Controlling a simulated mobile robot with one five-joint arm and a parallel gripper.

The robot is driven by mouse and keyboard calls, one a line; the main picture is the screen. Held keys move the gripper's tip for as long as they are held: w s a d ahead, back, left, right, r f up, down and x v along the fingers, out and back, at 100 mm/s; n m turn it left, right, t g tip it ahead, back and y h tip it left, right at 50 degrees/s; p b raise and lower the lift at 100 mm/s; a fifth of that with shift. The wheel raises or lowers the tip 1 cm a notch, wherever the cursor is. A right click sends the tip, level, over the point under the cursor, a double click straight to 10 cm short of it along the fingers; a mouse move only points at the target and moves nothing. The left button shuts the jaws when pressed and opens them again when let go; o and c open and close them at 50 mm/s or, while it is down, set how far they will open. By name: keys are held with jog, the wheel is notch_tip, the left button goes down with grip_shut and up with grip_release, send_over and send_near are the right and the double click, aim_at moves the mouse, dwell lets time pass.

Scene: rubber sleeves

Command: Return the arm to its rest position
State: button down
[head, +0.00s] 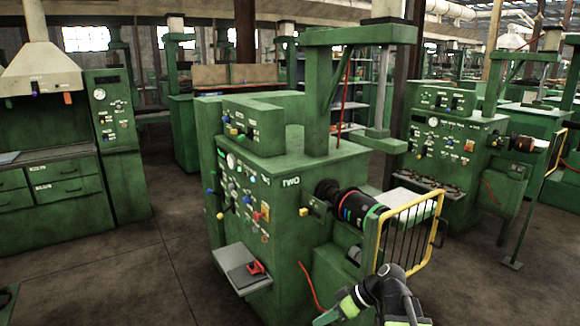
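My arm shows at the bottom edge, right of centre, with its black and lime-green links bent in front of the nearest green machine. The lower part of the arm is cut off by the picture's edge. The end of the arm, with my gripper (342,306), points down and left. It is small and partly cut off, so I cannot tell whether its fingers are open or hold anything. The nearest green machine (290,170) has a dark horizontal drum (357,208) with red and green bands. The arm is below this drum, in front of the yellow guard's lower part.
A yellow-framed guard (409,226) stands beside the drum. A grey shelf (240,266) with a red item (256,268) juts from the machine's front. A second green machine (450,140) stands at the right, and a green bench (62,190) at the left. The floor between is clear.

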jog(key=s+a+f+m+g+h, duration=0.1)
jog(key=s+a+f+m+h, duration=0.1)
jog(key=s+f+h, duration=0.15)
jog(key=s+d+f+m+h, duration=0.1)
jog(key=d+f+m+h, duration=0.1)
jog(key=d+m+h, duration=0.3)
jog(key=d+m, duration=0.3)
jog(key=d, duration=0.1)
jog(key=shift+s+d+m+p, duration=0.2)
jog(key=shift+m+p, duration=0.1)
jog(key=shift+m, duration=0.1)
jog(key=shift+f+h, duration=0.1)
jog(key=shift+h, duration=0.15)
